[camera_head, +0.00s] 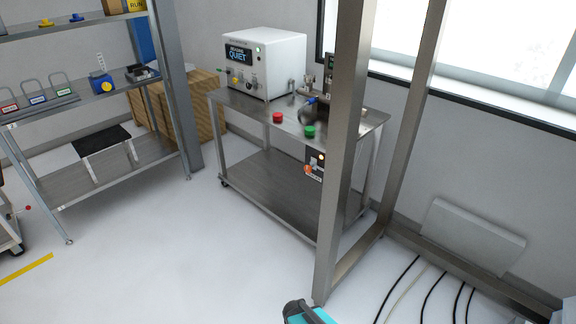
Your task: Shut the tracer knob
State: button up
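A steel cart (250,104) stands in the middle against the wall, with a white instrument box (285,65) on its top. The box has a dark display reading "QUIET" and several small knobs (246,82) on its front. A red knob-like cap (278,118) and a green one (310,131) sit on the cart's front edge. My gripper is not in view.
A steel frame post (348,150) stands in front of the cart's right end. A shelf rack (100,100) stands at left, with cardboard boxes (205,105) behind. Cables (432,295) lie at lower right. Floor before the cart (190,260) is clear.

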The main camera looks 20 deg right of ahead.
aim_at(307, 168)
jog(key=u, duration=0.8)
jog(key=i, duration=0.85)
jog(key=u, duration=0.65)
